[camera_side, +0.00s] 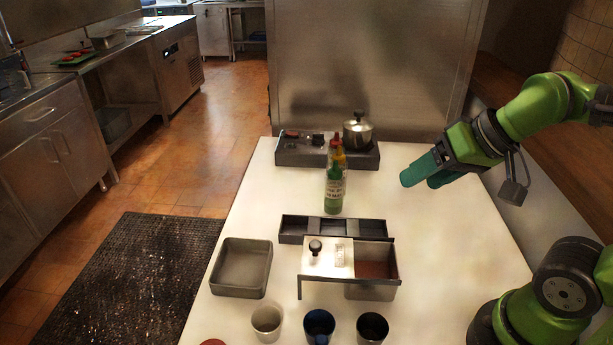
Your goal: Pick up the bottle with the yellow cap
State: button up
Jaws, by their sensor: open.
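Two bottles stand close together on the white table, one in front of the other. The front one is a green bottle (334,196) with a pale label. Behind it, a bottle with a yellow-orange part and a red top (337,153) is partly hidden. I cannot tell for sure which of them has the yellow cap. My gripper (424,175), with teal fingers, hangs in the air to the right of the bottles, apart from them. It is open and nothing shows between its fingers.
A grey tray with a lidded pot (357,133) stands behind the bottles. In front are a divided dark tray (290,228), a lidded container (325,262), an empty grey tray (242,268) and several cups (319,326). The table's right side is clear.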

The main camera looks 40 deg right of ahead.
aim_at(345, 172)
jog(key=w+d+f+m+t+y, duration=0.1)
jog(key=w+d+f+m+y, duration=0.2)
jog(key=d+f+m, duration=0.2)
jog(key=w+d+f+m+t+y, duration=0.1)
jog(key=w+d+f+m+y, duration=0.2)
jog(key=f+m, duration=0.6)
jog(key=w+d+f+m+t+y, duration=0.1)
jog(key=w+d+f+m+y, duration=0.2)
jog(key=d+f+m, duration=0.4)
jog(key=shift+w+d+f+m+t, duration=0.35)
jog(key=shift+w+d+m, duration=0.25)
jog(key=shift+m, duration=0.3)
jog(key=shift+w+d+f+m+t+h, duration=0.1)
jog(key=shift+w+d+m+t+h, duration=0.05)
jog(key=shift+w+d+m+t, duration=0.35)
jog(key=shift+w+d+m+t+h, duration=0.2)
jog(key=shift+d+m+t, duration=0.1)
jog(key=shift+d+t, duration=0.25)
jog(key=shift+w+d+r+m+t+h, duration=0.6)
jog(key=shift+w+d+r+t, duration=0.5)
jog(key=shift+t, duration=0.1)
jog(key=shift+w+a+r, duration=0.1)
jog(key=shift+w+a, duration=0.05)
jog(key=shift+w, duration=0.2)
jog(key=x, duration=1.6)
jog(key=shift+a, duration=0.1)
